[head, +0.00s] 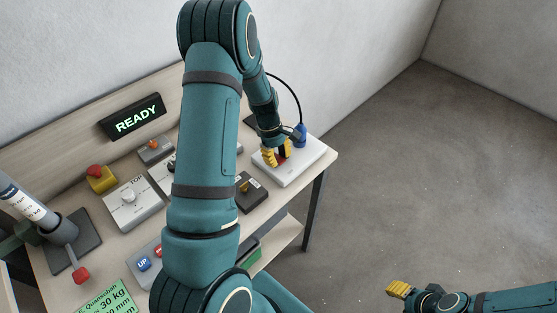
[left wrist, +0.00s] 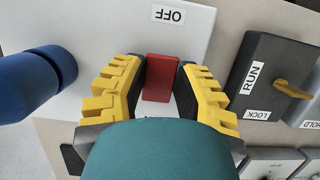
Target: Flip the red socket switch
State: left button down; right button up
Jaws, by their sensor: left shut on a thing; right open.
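The red socket switch (left wrist: 160,77) is a red rocker on a white socket plate (head: 300,165) at the table's right end. An OFF label (left wrist: 168,15) is on the plate above the rocker in the left wrist view. My left gripper (head: 275,156) is down at the plate. My right gripper (head: 398,288) is at the lower right, away from the table, open and empty.
A blue plug (head: 300,135) with a black cable sits on the plate close beside my left gripper. A dark RUN/LOCK key switch (left wrist: 272,78) is on the other side. A READY display (head: 137,117), yellow-red button (head: 101,178) and lever (head: 75,255) stand further left.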

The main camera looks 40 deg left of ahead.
pick_arm(q)
jog(key=shift+h, duration=0.5)
jog(key=c, duration=0.7)
grip_release()
jog(key=shift+o, duration=0.2)
jog(key=v, duration=1.2)
